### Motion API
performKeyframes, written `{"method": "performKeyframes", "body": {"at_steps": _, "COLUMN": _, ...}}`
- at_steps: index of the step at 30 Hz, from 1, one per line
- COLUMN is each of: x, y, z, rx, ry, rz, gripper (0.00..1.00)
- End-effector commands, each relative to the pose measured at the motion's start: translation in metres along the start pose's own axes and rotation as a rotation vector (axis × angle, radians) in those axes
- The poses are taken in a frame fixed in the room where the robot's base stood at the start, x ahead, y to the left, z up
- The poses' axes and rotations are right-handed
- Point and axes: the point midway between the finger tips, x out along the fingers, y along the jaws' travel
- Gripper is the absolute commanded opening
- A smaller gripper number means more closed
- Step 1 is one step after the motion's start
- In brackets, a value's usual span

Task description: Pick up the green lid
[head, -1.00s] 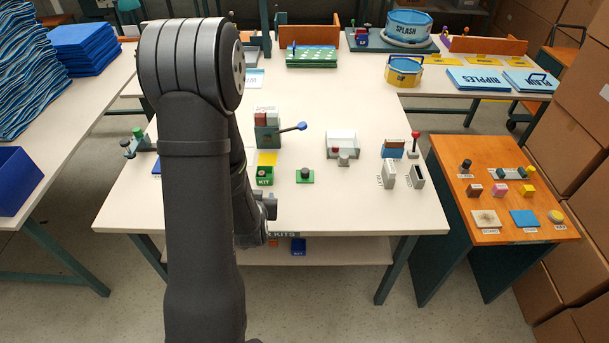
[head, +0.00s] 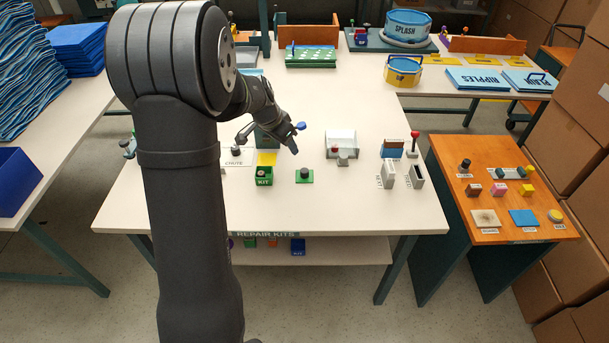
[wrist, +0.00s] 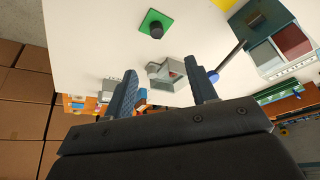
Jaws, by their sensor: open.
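The green lid (head: 304,176) is a flat green square with a dark round knob. It lies on the white table, just right of the small green KIT box (head: 264,178). In the wrist view the lid (wrist: 155,17) shows whole near the top, beyond the fingertips. My gripper (head: 268,143) is open and empty. It hangs above the table, behind the lid and to its left in the head view. Its two blue-grey fingers are spread wide in the wrist view (wrist: 160,68).
A dark green block with a blue-knobbed lever (head: 301,126) is partly hidden behind my gripper. A clear-and-grey fixture (head: 341,143) stands to the right. Grey slotted holders (head: 389,174) are further right. The table front around the lid is clear.

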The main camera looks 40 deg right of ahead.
Motion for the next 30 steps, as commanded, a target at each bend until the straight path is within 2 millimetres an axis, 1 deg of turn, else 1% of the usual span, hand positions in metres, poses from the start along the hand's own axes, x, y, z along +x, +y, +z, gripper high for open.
{"method": "performKeyframes", "body": {"at_steps": 2, "x": 0.0, "y": 0.002, "z": -0.002, "rx": 0.011, "ry": -0.003, "rz": 0.014, "gripper": 0.52}}
{"method": "performKeyframes", "body": {"at_steps": 5, "x": 0.011, "y": 0.003, "z": -0.002, "rx": 0.014, "ry": -0.006, "rz": 0.019, "gripper": 0.52}}
{"method": "performKeyframes", "body": {"at_steps": 15, "x": 0.08, "y": 0.004, "z": -0.001, "rx": 0.012, "ry": -0.007, "rz": 0.018, "gripper": 0.52}}
{"method": "performKeyframes", "body": {"at_steps": 19, "x": 0.102, "y": 0.004, "z": -0.001, "rx": 0.011, "ry": -0.005, "rz": 0.017, "gripper": 0.52}}
{"method": "performKeyframes", "body": {"at_steps": 22, "x": 0.113, "y": 0.004, "z": -0.001, "rx": 0.011, "ry": -0.005, "rz": 0.016, "gripper": 0.52}}
{"method": "performKeyframes", "body": {"at_steps": 28, "x": 0.123, "y": 0.004, "z": -0.002, "rx": 0.012, "ry": -0.004, "rz": 0.015, "gripper": 0.52}}
{"method": "performKeyframes", "body": {"at_steps": 30, "x": 0.132, "y": 0.006, "z": -0.002, "rx": 0.013, "ry": -0.005, "rz": 0.016, "gripper": 0.52}}
